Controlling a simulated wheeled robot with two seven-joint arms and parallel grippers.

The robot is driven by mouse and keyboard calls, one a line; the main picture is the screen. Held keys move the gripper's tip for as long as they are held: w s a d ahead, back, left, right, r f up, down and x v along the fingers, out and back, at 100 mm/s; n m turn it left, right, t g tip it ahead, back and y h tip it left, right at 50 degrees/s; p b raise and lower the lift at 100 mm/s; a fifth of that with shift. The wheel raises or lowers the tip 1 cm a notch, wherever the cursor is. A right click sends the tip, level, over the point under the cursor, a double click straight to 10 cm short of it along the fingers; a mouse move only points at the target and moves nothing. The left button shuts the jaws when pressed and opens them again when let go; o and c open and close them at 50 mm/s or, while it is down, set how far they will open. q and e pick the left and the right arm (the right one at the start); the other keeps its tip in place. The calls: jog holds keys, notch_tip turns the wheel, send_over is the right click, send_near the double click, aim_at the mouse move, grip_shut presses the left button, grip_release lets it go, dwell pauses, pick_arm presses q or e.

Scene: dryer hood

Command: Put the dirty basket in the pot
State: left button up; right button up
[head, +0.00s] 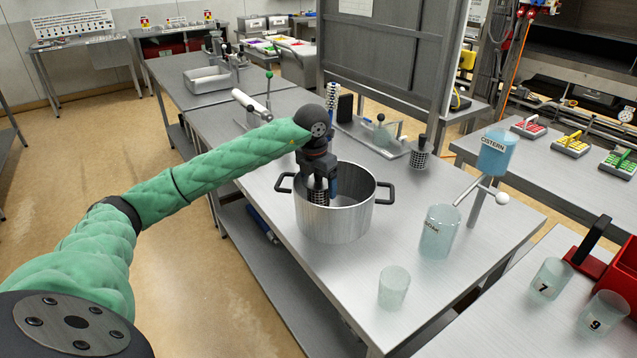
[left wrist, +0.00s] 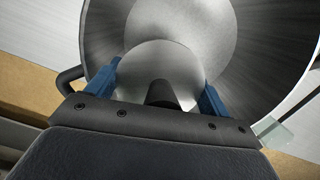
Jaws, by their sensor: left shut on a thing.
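The pot (head: 340,222) is a steel pot with two dark handles, standing on the steel table. My left gripper (head: 326,186) reaches down into its mouth, shut on a basket (head: 318,194). The basket is dark and perforated; its upper part shows inside the pot, and its lower part is hidden by the near wall. In the left wrist view, the blue fingers (left wrist: 160,90) stand either side of a dark stub, with the pot's interior (left wrist: 245,65) beyond. I cannot tell whether the basket touches the bottom. My right gripper is not in view.
A second perforated basket (head: 420,153) stands behind the pot, near a metal tray with a small flask (head: 381,133). A glass beaker (head: 440,231), a small glass (head: 393,287) and the blue cistern (head: 496,152) stand to the right. The table's front left is clear.

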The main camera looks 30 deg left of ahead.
pick_arm(q)
jog(key=shift+f+b, duration=0.45)
jog(key=shift+f, duration=0.2)
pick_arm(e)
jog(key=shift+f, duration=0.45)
pick_arm(q)
jog(key=o, duration=1)
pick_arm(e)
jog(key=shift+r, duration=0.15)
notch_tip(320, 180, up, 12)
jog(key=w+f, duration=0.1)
pick_arm(q)
jog(key=shift+s+r+p, duration=0.15)
jog(key=shift+r+p, duration=0.35)
jog(key=shift+r, duration=0.75)
jog(key=r, duration=0.1)
jog(key=r+p, duration=0.1)
jog(key=r, duration=0.2)
jog(key=shift+s+a+r+p, duration=0.1)
jog(key=shift+s+r+p, duration=0.15)
jog(key=shift+r+p, duration=0.1)
jog(key=shift+s+r, duration=0.1)
jog(key=shift+r, duration=0.2)
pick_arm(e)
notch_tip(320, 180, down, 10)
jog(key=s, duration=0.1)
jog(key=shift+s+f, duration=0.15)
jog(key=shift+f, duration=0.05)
